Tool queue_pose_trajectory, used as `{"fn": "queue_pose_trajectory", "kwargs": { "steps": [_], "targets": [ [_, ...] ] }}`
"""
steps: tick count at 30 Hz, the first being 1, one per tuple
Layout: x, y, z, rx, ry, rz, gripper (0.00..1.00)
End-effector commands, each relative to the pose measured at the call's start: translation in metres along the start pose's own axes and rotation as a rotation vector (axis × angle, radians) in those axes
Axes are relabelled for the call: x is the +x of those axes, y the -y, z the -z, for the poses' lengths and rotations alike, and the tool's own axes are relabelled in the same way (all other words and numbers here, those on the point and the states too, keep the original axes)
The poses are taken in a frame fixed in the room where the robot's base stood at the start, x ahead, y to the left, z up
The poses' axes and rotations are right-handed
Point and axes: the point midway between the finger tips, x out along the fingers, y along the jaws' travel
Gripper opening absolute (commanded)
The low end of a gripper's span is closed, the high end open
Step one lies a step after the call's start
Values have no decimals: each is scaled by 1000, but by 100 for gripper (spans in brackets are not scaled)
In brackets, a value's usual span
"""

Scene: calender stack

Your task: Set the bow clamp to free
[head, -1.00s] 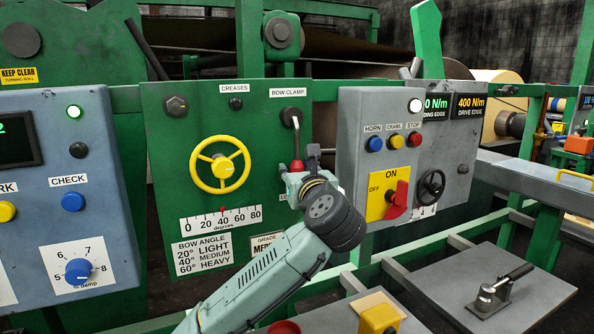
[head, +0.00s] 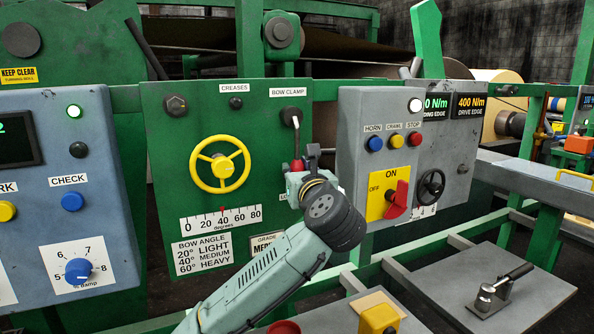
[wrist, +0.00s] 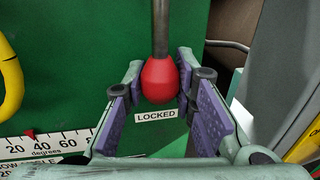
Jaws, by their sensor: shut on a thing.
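The bow clamp lever (head: 297,140) hangs down from its pivot below the BOW CLAMP label (head: 288,92) on the green panel. It has a grey shaft and a red knob (wrist: 160,80). In the wrist view the knob is just above the LOCKED label (wrist: 155,115), and the shaft rises straight up. My gripper (wrist: 160,92) is shut on the red knob, with a purple-padded finger on each side. In the head view my gripper (head: 304,172) partly covers the knob and the label below it. No free label is visible.
A yellow handwheel (head: 220,164) is left of the lever, above the bow angle scale (head: 222,218), whose red pointer is near 40. A grey control box (head: 376,110) with buttons and a red switch (head: 397,200) stands close on the right.

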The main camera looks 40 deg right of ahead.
Motion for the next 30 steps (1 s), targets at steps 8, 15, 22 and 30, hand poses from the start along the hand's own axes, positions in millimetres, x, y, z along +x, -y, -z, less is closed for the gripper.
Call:
{"fn": "queue_pose_trajectory", "kwargs": {
  "steps": [8,15,22,30],
  "targets": [
    [2,9,1,-70,13,2,0],
    [5,28,-1,-235,46,3,0],
    [9,49,-9,-432,84,2,0],
    [13,67,-22,-628,123,2,0]
  ]
}}
